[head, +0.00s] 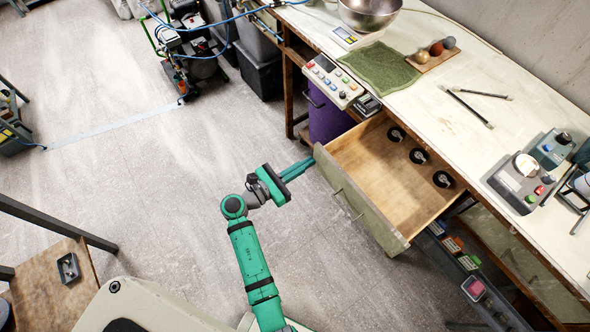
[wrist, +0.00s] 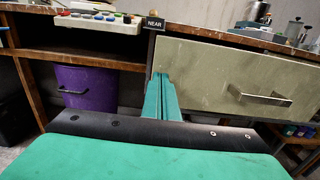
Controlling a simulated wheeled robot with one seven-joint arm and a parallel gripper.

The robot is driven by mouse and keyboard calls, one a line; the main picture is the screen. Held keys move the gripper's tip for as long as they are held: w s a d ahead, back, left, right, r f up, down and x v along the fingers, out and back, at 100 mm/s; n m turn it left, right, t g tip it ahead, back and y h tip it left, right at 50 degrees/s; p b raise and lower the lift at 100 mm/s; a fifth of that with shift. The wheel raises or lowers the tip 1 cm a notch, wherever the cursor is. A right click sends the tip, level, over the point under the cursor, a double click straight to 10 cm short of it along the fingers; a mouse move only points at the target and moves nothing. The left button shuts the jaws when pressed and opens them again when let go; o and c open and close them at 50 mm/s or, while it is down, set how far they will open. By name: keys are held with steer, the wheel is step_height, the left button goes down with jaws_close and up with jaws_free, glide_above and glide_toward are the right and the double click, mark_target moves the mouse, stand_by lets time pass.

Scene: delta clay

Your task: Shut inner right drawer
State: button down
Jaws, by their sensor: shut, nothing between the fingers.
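A drawer (head: 372,215) under the workbench is pulled out, with its bare wooden inside and several black round pieces at the back showing. In the wrist view its pale green front (wrist: 235,80) fills the right side, with a metal handle (wrist: 260,97). My gripper (head: 311,162) is shut and empty, its green fingers pointing at the left end of the drawer front. In the wrist view the fingertips (wrist: 160,77) overlap the left edge of that front. I cannot tell whether they touch it.
A purple bin (head: 328,118) stands under the bench left of the drawer. A button panel (head: 333,80) and a "NEAR" sign (wrist: 153,22) sit at the bench edge. Open floor lies left of my arm. A wooden stand (head: 55,285) is at lower left.

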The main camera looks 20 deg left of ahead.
steer(key=shift+w+d, duration=0.2)
steer(key=shift+w, duration=0.15)
steer(key=shift+w+d, duration=0.1)
